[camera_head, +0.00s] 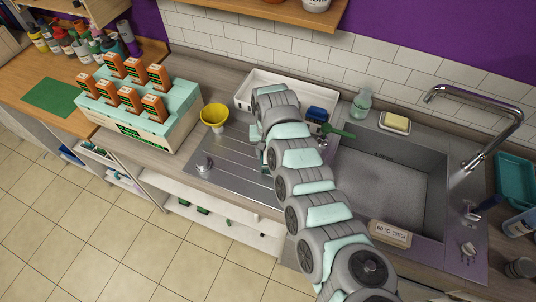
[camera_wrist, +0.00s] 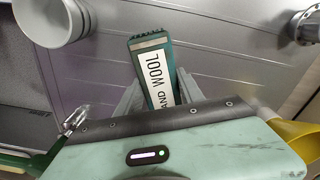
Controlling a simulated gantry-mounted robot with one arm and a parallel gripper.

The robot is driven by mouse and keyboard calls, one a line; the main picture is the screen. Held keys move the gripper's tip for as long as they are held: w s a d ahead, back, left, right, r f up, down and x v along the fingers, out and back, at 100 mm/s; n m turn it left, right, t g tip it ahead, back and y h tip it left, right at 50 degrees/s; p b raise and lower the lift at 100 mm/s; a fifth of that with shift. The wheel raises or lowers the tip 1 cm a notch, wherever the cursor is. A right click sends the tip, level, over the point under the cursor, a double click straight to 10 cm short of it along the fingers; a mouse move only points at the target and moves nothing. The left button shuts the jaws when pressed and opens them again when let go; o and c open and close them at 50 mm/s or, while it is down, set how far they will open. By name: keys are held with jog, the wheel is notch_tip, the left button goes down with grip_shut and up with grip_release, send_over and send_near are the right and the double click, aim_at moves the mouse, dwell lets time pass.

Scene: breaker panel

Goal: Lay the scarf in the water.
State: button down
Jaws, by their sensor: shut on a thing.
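My gripper (camera_wrist: 158,92) is shut on a teal block-shaped thing (camera_wrist: 150,44) with a white label; the readable part says "AND WOOL". My gripper is over the ridged metal drainboard (camera_head: 230,155), left of the sink. In the head view my arm hides the gripper and most of what it holds. The sink basin (camera_head: 392,190) has a grey, speckled floor; I cannot tell whether water is in it. I see nothing that I can make out as a scarf.
A yellow cup (camera_head: 215,116), a white tray (camera_head: 262,80), a blue item (camera_head: 316,114) and a green-handled tool (camera_head: 338,131) stand or lie near my arm. A "60 °C" sign (camera_head: 390,234) sits at the sink's front edge. The tap (camera_head: 490,110) arches over the basin's right side.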

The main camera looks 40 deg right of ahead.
notch_tip(320, 180, up, 19)
jog(key=shift+b, duration=0.35)
dwell(0.3)
jog(key=shift+f, duration=0.15)
